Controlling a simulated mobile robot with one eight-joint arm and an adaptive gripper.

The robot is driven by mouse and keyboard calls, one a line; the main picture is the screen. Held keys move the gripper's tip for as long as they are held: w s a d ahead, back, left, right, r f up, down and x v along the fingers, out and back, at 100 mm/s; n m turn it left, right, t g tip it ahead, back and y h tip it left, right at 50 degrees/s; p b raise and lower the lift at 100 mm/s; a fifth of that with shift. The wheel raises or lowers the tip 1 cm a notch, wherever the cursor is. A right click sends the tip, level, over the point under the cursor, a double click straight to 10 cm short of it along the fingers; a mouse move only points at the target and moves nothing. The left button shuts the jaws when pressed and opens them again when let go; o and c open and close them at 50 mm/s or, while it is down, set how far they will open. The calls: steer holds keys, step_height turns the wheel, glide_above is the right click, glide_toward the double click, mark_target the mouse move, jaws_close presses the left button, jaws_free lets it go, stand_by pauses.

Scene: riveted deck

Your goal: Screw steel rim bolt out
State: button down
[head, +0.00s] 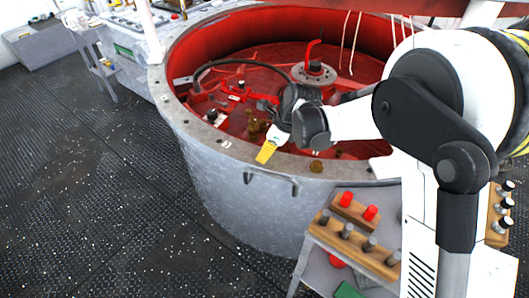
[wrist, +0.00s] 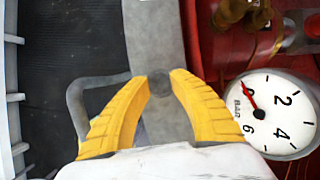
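The steel rim bolt (wrist: 159,84) shows in the wrist view as a dark round head on the grey rim (wrist: 153,30). In the head view my gripper (head: 263,159) points down at the front rim of the big round tub (head: 225,145). The bolt is hidden there behind the yellow fingers. How far the bolt stands out of the rim cannot be seen.
A brown round fitting (head: 316,166) sits on the rim to the right. A white pressure gauge (wrist: 272,115) and brass fittings (wrist: 240,12) are inside the red tub. A bent handle (wrist: 85,100) sticks out of the tub wall. A side stand holds a wooden rack (head: 352,243).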

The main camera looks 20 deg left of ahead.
steer(key=shift+n, duration=0.4)
